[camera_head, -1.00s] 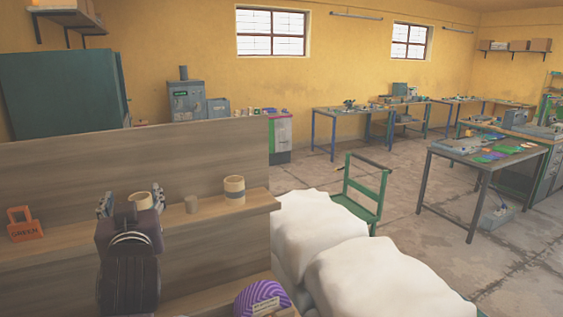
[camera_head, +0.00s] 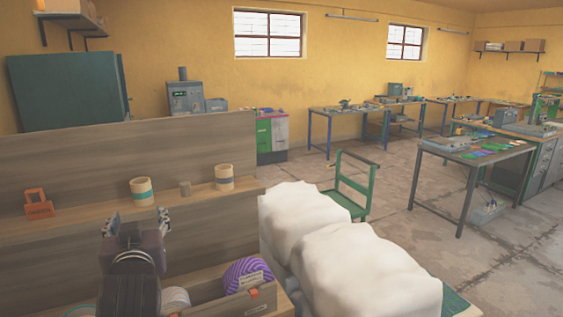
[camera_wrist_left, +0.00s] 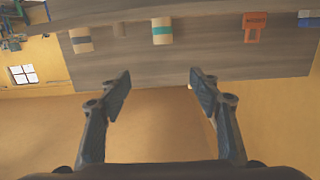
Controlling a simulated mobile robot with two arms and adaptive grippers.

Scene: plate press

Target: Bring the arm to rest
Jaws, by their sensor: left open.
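My left gripper (camera_head: 138,222) is open and empty in front of the wooden shelf, below its upper board. Its two fingers stand wide apart in the left wrist view (camera_wrist_left: 160,84), with nothing between them. A cream roll with a teal band (camera_head: 142,191) stands upright on the upper board, apart from the fingers. It also shows beyond the fingertips in the left wrist view (camera_wrist_left: 162,31). My right gripper is in neither view.
On the same board are an orange tag (camera_head: 39,205), a small brown cylinder (camera_head: 185,189) and another banded roll (camera_head: 224,178). White sacks (camera_head: 365,267) stand to the right.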

